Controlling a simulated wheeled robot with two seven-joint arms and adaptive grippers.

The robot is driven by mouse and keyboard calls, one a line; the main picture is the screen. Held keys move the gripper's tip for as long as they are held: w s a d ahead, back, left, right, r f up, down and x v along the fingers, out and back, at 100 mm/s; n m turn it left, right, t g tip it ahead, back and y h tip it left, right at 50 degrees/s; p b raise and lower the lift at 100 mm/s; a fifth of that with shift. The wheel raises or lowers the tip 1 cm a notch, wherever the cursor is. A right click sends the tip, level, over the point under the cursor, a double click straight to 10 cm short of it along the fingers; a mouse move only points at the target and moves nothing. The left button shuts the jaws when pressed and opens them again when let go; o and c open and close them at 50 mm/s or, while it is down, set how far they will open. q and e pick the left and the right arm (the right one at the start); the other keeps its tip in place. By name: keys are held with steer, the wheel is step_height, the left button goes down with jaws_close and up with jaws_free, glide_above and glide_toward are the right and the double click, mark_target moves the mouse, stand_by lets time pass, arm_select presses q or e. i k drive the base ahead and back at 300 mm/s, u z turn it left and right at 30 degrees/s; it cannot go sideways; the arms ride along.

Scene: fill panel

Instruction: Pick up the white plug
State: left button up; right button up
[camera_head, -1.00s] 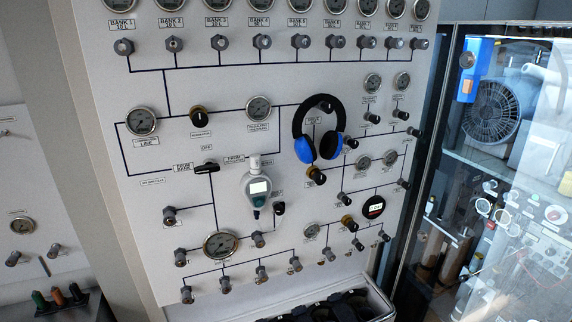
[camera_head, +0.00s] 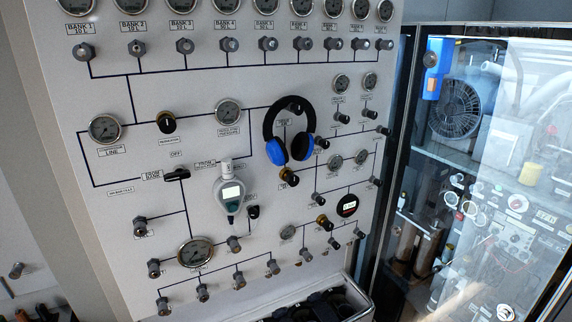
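I cannot make out a white plug for certain in the head view. The whitest small item is the pale cap (camera_head: 226,166) at the top of a grey handheld device (camera_head: 229,196), which is on the middle of the panel. I cannot tell whether that cap is a separate piece. Neither of my grippers is in view.
The upright grey panel (camera_head: 110,215) carries gauges, valves and knobs joined by dark lines. Blue and black headphones (camera_head: 290,133) hang on it. An open case (camera_head: 361,308) with dark contents stands below. A glass-door cabinet (camera_head: 480,170) stands at the right.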

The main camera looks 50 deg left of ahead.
mark_target(226, 163)
steer(key=z, duration=0.05)
steer(key=i, duration=2)
steer(key=u, duration=2.75)
